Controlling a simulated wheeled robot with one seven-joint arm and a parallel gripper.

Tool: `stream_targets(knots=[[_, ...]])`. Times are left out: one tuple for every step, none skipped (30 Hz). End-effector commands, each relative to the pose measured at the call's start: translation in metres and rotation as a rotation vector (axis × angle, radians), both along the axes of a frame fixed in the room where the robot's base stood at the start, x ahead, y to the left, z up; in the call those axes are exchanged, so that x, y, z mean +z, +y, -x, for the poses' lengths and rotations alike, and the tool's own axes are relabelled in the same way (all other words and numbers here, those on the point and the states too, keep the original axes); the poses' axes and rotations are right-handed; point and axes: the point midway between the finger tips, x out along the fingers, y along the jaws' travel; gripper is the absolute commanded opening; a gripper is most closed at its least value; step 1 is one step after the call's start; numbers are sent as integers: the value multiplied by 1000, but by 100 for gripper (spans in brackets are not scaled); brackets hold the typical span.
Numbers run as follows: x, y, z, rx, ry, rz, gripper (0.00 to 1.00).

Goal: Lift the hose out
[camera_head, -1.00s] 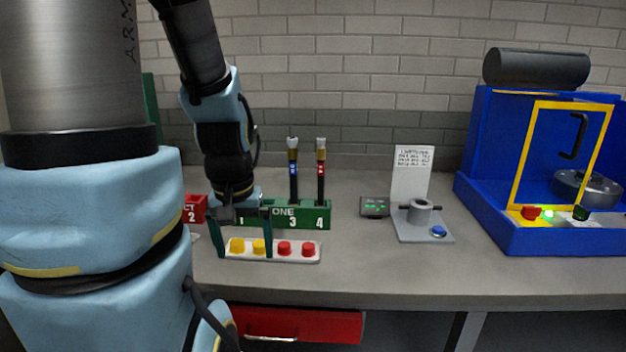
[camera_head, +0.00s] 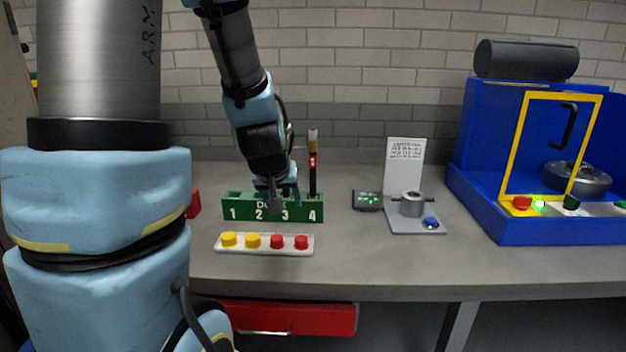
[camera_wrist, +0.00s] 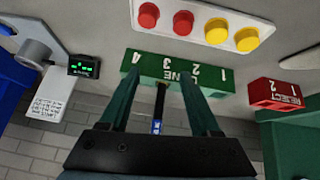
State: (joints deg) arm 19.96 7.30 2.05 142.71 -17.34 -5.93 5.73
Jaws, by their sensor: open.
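The green rack (camera_head: 240,208), numbered 1 to 4, stands on the bench. A dark hose with a red band (camera_head: 313,165) stands upright in slot 4. A second dark hose with a blue band (camera_wrist: 156,126) shows between my fingers in the wrist view, near slot 3; in the head view my arm hides it. My gripper (camera_head: 284,200) is open and points down over the middle of the rack. In the wrist view my gripper (camera_wrist: 160,82) has its fingers either side of the blue-banded hose, with gaps on both sides.
A white strip with yellow and red buttons (camera_head: 264,251) lies in front of the rack. A red reject box (camera_wrist: 276,93) is left of it. A grey fixture (camera_head: 412,212), a small display (camera_head: 367,200) and a blue machine (camera_head: 470,210) stand to the right.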

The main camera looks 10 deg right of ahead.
Motion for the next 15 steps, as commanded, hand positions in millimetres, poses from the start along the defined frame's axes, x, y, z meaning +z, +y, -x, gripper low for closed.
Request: stream_targets(knots=[[2, -21, -17, 0, -90, 16, 64], [7, -30, -28, 9, -148, 23, 64], [14, -42, -41, 25, -228, 31, 64], [20, -50, -50, 37, -286, 34, 64], [26, -57, -57, 50, -344, 36, 64], [35, -66, -66, 69, -421, 34, 64], [42, -72, -71, 87, -478, 31, 64], [48, -77, -75, 104, -533, 26, 64], [57, -84, -79, 128, -603, 17, 64], [64, -87, -80, 146, -652, 9, 64], [70, -91, -81, 163, -697, 0, 64], [78, -94, -81, 185, -754, -14, 64], [83, -96, -80, 202, -790, -24, 64], [88, -97, -79, 217, -825, -34, 64], [94, -99, -77, 234, -862, -46, 64]])
